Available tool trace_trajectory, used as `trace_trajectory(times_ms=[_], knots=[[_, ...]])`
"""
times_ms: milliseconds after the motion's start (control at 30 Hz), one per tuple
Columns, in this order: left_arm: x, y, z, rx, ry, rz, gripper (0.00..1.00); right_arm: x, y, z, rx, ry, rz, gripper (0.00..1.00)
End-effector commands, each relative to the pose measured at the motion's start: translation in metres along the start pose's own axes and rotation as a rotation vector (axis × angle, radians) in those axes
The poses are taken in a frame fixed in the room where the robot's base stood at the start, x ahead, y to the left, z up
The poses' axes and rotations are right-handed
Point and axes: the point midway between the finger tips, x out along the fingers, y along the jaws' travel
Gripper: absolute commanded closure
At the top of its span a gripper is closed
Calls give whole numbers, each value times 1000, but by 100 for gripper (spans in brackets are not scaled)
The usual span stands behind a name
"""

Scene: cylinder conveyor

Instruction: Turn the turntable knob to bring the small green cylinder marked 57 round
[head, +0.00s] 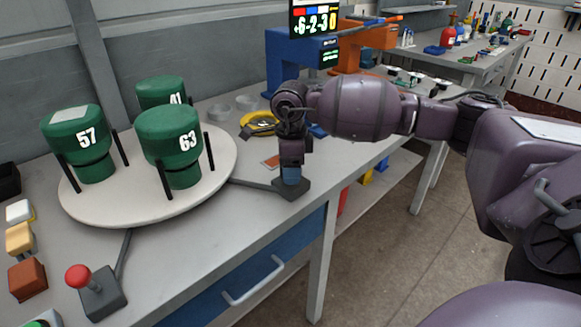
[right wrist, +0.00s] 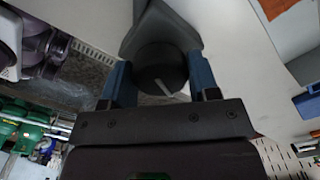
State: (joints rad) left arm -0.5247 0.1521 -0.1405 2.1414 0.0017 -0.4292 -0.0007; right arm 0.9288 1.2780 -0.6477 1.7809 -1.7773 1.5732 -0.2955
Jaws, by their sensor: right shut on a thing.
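The green cylinder marked 57 (head: 82,138) stands upright at the left of the round white turntable (head: 218,165). A green cylinder marked 63 (head: 170,135) stands at the front right, and one marked 41 (head: 158,90) stands behind, partly hidden. Dark posts stand beside them. My right gripper (head: 291,177) points down over the small dark knob base (head: 304,190) right of the turntable. In the right wrist view the round black knob (right wrist: 160,66) with a pale line sits between the blue fingers, which are shut on it. My left gripper is not in view.
A red-topped joystick (head: 88,285) and several coloured buttons (head: 20,238) sit at the front left. Blue (head: 290,62) and orange (head: 362,45) machines stand behind, near a yellow tool (head: 258,124). The bench edge is close to the knob base.

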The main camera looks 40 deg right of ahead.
Motion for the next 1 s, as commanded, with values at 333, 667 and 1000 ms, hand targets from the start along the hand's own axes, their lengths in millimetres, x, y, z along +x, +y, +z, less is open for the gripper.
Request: trace_trajectory(times_ms=[333, 667, 1000], knots=[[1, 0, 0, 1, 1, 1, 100, -1, 0, 0, -44, -1, -2, 69], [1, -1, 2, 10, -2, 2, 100, -1, 0, 0, -83, -1, -3, 69], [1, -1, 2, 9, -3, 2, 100, -1, -1, 0, -121, -2, -3, 69]])
